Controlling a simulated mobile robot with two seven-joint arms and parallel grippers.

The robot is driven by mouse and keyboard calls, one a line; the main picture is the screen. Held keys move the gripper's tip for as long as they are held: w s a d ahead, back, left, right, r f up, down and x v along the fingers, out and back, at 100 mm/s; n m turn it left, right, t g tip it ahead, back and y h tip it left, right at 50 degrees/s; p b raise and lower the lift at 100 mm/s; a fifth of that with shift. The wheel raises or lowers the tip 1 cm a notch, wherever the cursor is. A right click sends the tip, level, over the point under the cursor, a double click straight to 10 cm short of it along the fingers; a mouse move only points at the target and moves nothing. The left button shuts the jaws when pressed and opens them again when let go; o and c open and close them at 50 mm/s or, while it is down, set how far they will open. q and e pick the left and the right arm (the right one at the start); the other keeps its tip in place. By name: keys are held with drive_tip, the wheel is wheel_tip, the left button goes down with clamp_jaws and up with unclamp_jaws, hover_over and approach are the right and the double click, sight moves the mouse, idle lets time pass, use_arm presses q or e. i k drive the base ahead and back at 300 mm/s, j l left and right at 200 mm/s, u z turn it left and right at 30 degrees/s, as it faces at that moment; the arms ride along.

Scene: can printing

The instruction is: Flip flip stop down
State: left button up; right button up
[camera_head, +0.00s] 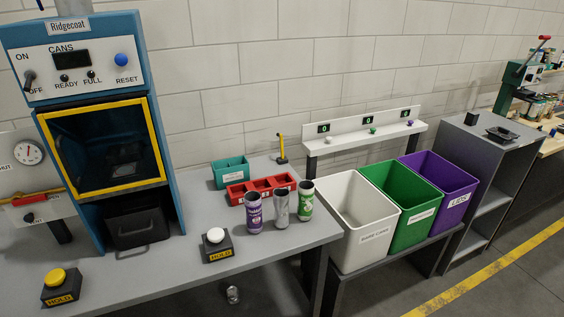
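A thin yellow upright piece with a dark top (281,147) stands at the back edge of the grey table, right of the teal box. It may be the flip stop; it is small and I cannot be sure. It looks upright, not folded down. Neither of my grippers is in view, and nothing touches the yellow piece.
On the table (185,280) stand a blue Ridgecoat machine (150,110), a teal box (231,172), a red tray (238,196), purple (254,213), silver (281,208) and green (306,203) cans, and white-topped (216,243) and yellow-topped (60,288) HOLD buttons. White, green and purple bins stand right.

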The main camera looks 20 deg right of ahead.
sight(280, 136)
drive_tip(key=z, duration=1.75)
drive_tip(key=i+l, duration=0.1)
drive_tip(key=i, duration=0.2)
drive_tip(key=i+l, duration=0.15)
drive_tip(key=i, duration=0.15)
